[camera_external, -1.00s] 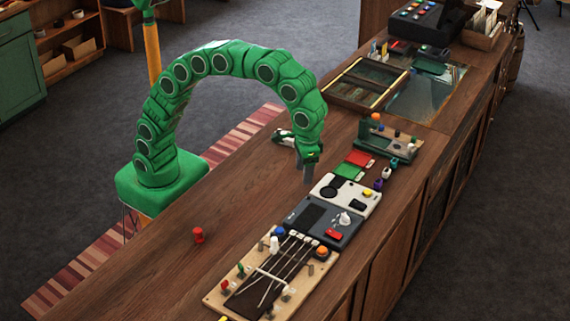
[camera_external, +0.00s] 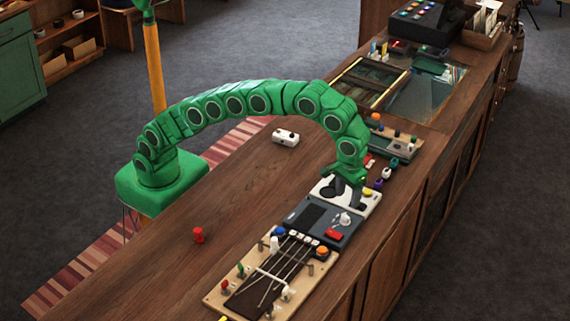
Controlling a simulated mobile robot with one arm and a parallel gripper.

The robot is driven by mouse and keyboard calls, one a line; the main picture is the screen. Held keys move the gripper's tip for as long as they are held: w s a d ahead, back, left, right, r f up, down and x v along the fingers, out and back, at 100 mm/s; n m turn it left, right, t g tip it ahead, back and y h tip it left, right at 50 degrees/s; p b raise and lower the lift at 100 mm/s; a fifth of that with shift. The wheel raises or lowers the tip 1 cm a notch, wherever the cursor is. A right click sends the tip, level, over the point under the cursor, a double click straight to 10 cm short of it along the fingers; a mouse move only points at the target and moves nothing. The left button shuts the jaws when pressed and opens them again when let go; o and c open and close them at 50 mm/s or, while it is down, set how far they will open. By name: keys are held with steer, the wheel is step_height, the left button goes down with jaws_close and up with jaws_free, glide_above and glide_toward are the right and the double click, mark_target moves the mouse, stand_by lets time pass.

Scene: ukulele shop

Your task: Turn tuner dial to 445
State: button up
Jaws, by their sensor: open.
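A dark grey box (camera_external: 316,222) lies on the wooden counter, with a white knob (camera_external: 344,219) and a red button (camera_external: 333,234) on top. A white box (camera_external: 364,203) adjoins it at the back, with a yellow button (camera_external: 367,192). Which of these is the tuner, and any dial reading, cannot be told at this size. My gripper (camera_external: 346,200) is open and empty, pointing down over the white box, just behind the white knob. It hides part of the white box's top. Whether it touches the box cannot be told.
A fretted board (camera_external: 273,276) with pegs and strings lies in front of the grey box. A green-and-grey device (camera_external: 396,143) stands at the back right. The counter's left part is mostly clear.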

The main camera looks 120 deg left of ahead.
mark_target(346, 215)
steer(key=shift+f, duration=3.85)
steer(key=shift+c, duration=0.4)
steer(key=c, duration=1)
